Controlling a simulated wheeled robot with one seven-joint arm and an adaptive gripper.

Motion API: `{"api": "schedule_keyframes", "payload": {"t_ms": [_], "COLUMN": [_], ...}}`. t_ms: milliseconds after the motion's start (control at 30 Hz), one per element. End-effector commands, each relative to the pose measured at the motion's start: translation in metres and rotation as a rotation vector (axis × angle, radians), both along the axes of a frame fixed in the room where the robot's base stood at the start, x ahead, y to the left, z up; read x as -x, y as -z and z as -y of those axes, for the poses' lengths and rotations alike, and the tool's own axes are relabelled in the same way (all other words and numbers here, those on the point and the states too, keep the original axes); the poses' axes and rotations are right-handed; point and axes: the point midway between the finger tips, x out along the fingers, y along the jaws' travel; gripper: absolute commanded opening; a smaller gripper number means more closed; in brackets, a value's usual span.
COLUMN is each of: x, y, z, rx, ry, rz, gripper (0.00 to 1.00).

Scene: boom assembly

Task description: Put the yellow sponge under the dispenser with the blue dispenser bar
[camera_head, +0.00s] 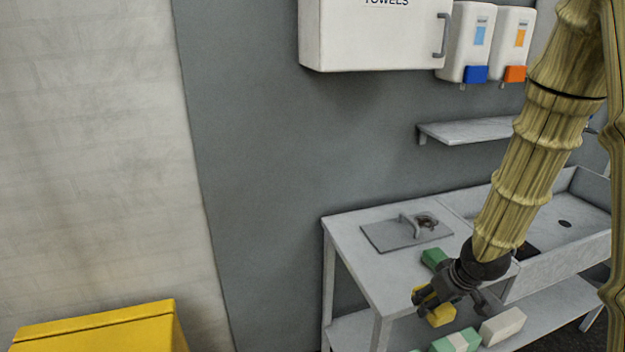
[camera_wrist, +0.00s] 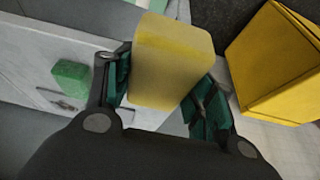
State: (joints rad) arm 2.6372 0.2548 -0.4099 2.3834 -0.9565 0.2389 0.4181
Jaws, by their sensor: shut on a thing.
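The yellow sponge (camera_wrist: 170,62) is between the two fingers of my gripper (camera_wrist: 165,95) in the wrist view, and the fingers are shut on it. In the head view the sponge (camera_head: 440,315) shows partly behind my gripper (camera_head: 447,303), near the front edge of the grey table. The dispenser with the blue dispenser bar (camera_head: 475,74) hangs on the wall at the upper right, left of a like dispenser with an orange bar (camera_head: 515,74). A wall shelf (camera_head: 470,131) is below them.
A green sponge (camera_head: 434,258) lies on the table (camera_head: 360,260) beside a grey plate with a handle (camera_head: 405,233). A sink (camera_head: 570,215) is at the right. Green and white blocks (camera_head: 502,326) sit lower down. A yellow box (camera_head: 100,330) stands at the lower left. A towel cabinet (camera_head: 370,45) is on the wall.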

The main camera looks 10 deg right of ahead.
Motion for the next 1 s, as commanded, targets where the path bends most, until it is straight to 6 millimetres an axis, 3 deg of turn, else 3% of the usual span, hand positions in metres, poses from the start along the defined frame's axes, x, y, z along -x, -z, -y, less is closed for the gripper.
{"api": "schedule_keyframes", "payload": {"t_ms": [167, 367, 700, 1000], "x": [-0.010, -0.044, -0.100, -0.119], "y": [0.000, 0.002, 0.025, 0.055], "z": [-0.007, -0.038, -0.131, -0.215], "rx": [0.009, 0.029, 0.034, 0.011], "ry": [0.003, 0.018, 0.048, 0.069], "rz": [0.002, 0.011, 0.018, 0.007], "gripper": [0.38, 0.38, 0.38, 0.38]}}
